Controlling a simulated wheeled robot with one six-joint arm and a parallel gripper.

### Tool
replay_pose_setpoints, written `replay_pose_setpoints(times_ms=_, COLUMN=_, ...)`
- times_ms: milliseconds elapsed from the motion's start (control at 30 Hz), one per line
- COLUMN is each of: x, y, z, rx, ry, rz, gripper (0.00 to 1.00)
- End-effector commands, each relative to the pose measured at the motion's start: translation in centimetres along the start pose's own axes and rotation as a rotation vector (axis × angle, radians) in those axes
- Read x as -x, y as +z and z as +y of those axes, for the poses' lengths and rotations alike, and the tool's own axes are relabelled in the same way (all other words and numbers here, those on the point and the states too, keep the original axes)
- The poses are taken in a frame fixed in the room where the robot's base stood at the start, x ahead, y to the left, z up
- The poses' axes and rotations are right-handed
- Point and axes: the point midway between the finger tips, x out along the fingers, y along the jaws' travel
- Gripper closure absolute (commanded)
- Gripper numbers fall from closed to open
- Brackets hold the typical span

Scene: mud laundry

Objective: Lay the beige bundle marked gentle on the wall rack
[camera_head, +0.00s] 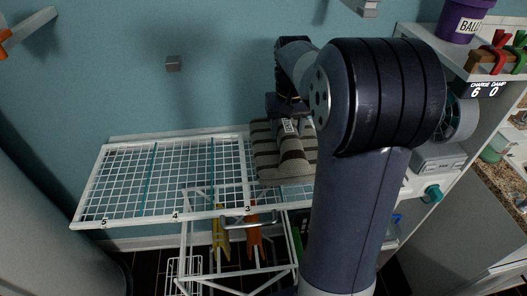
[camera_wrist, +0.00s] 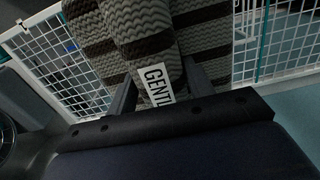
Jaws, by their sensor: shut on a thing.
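The beige bundle (camera_head: 267,158) has dark brown stripes and a white label. It is at the right part of the white wire wall rack (camera_head: 122,182). In the wrist view the bundle (camera_wrist: 208,42) fills the top middle, with the label reading "GENTL" and the rest hidden. My gripper (camera_wrist: 156,88) is shut on the bundle, with a finger on each side of the labelled fold. The rack mesh (camera_wrist: 55,62) shows behind and beside the bundle. I cannot tell whether the bundle touches the rack. My arm hides the rack's right end in the head view.
The rack's left and middle sections, near numbers 5, 4 and 3, are bare. Yellow (camera_head: 220,232) and orange (camera_head: 255,236) items hang below. A purple tub (camera_head: 464,20) and red clips (camera_head: 499,40) sit on the right shelf. A grey wall block (camera_head: 173,64) is above the rack.

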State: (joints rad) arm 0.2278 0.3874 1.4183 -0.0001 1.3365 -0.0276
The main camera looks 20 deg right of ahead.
Motion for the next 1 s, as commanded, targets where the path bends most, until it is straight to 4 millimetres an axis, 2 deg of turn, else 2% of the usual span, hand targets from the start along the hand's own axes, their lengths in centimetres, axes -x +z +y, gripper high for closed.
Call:
replay_pose_setpoints(times_ms=100, x=-2.1, y=0.0, z=0.0, rx=0.000, ry=0.000, rz=-0.003, gripper=1.00)
replay_pose_setpoints(times_ms=500, x=-6.8, y=0.0, z=0.0, rx=0.000, ry=0.000, rz=-0.001, gripper=1.00)
replay_pose_setpoints(times_ms=967, x=-7.9, y=0.0, z=0.0, rx=0.000, ry=0.000, rz=0.002, gripper=1.00)
replay_pose_setpoints(times_ms=1000, x=-7.8, y=0.0, z=0.0, rx=0.000, ry=0.000, rz=0.001, gripper=0.47)
